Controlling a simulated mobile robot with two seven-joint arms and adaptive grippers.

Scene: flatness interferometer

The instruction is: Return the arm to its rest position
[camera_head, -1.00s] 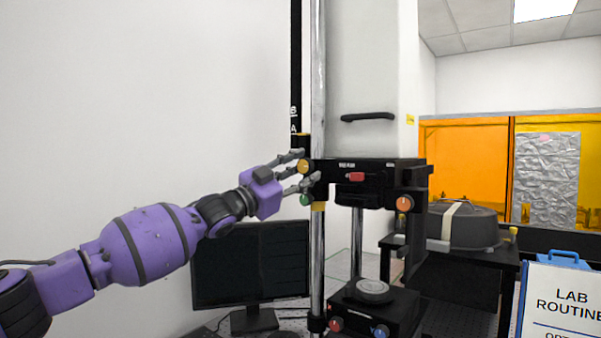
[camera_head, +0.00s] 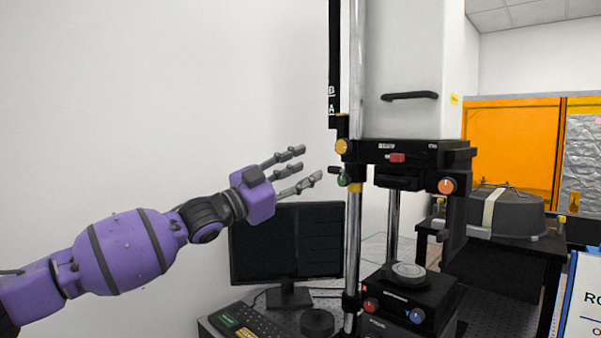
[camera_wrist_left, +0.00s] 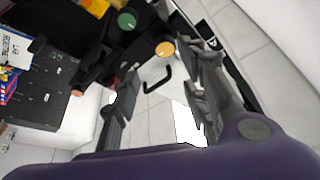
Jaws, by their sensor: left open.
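My left arm is purple and reaches in from the left in the head view. Its left gripper (camera_head: 302,168) is open and empty, with fingers spread, just left of the interferometer's yellow and green knobs. A gap shows between the fingertips and the knobs. The interferometer (camera_head: 410,155) is a tall black and white stand with a red switch and an orange knob on its upper head. In the left wrist view the open fingers (camera_wrist_left: 160,100) have nothing between them, and the green knob (camera_wrist_left: 126,21) and yellow knob (camera_wrist_left: 165,49) lie beyond. My right gripper is not in view.
A monitor (camera_head: 287,243) stands behind and below the gripper, with a keyboard (camera_head: 238,322) in front. A round sample (camera_head: 405,272) sits on the lower black stage. A grey domed case (camera_head: 500,212) rests on a table at right. The wall side at left is clear.

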